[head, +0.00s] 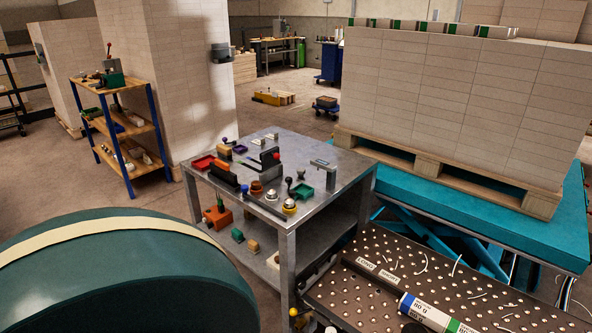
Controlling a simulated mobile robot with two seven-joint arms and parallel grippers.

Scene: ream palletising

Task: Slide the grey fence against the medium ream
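Neither of my grippers is in view. I cannot single out the grey fence or the medium ream with certainty. A grey bracket-like piece (322,178) stands at the right of the metal table's top. A tall stack of pale, ream-like blocks (460,105) stands on a wooden pallet (440,172) at the right. At the bottom right, a dark and white object with blue and green labels (425,312) lies on a perforated dark metal surface (385,250) and is cut off by the picture edge. Small white labels (377,270) lie beside it, too small to read surely.
The metal table (330,205) holds several small tools and trays. The pallet rests on a teal lift table (560,230). A large teal rounded shape (130,280) blocks the lower left. A wooden shelf (125,128) and more stacks stand behind.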

